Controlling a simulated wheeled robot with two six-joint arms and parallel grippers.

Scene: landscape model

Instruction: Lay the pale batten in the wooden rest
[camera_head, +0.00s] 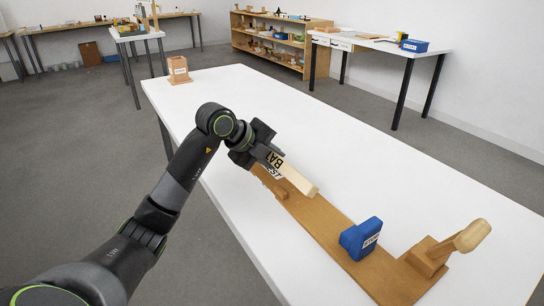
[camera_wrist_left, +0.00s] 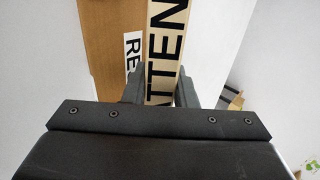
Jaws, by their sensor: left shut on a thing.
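The pale batten (camera_head: 300,180) is a light wooden bar with black lettering. My left gripper (camera_head: 262,152) is shut on it near its lettered end, and its free end points toward the lower right. In the left wrist view the batten (camera_wrist_left: 167,40) runs between the fingers (camera_wrist_left: 160,88). The wooden rest (camera_head: 318,220) is a long brown board on the white table, with a small wooden block at its near-gripper part. The batten is above or beside this board; I cannot tell whether they touch. The rest's label shows partly in the left wrist view (camera_wrist_left: 105,60). My right gripper is out of view.
A blue labelled block (camera_head: 358,240) stands on the board, and a wooden block with a pale rounded handle (camera_head: 468,238) is at its right end. A small wooden box (camera_head: 179,70) stands at the table's far end. The table's middle (camera_head: 330,120) is clear.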

